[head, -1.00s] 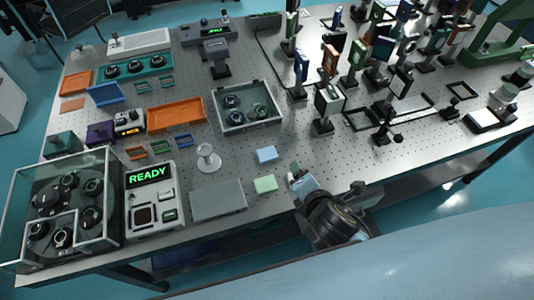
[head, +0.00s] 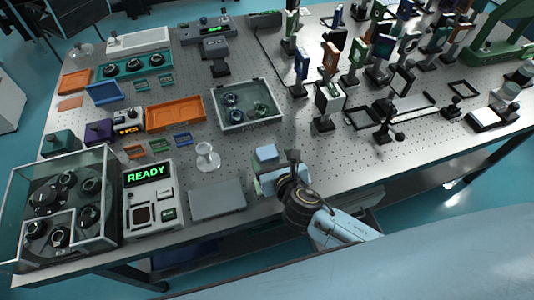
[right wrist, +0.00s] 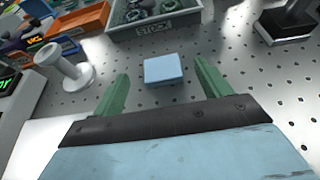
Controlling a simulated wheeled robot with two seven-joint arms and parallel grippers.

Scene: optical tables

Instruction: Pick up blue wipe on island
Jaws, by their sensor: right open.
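The blue wipe (head: 266,153) is a small light-blue block lying flat on the perforated metal table (head: 340,160) near its front middle. It also shows in the right wrist view (right wrist: 163,69), just beyond and between the two green fingertips. My left gripper is not in view.
A white spool-shaped stand (head: 207,157) and a grey flat box (head: 218,200) lie to the left. A clear-walled stock tray (head: 247,124) is behind the wipe. Optics mounts (head: 327,105) crowd the right rear. Bare table lies right of the wipe.

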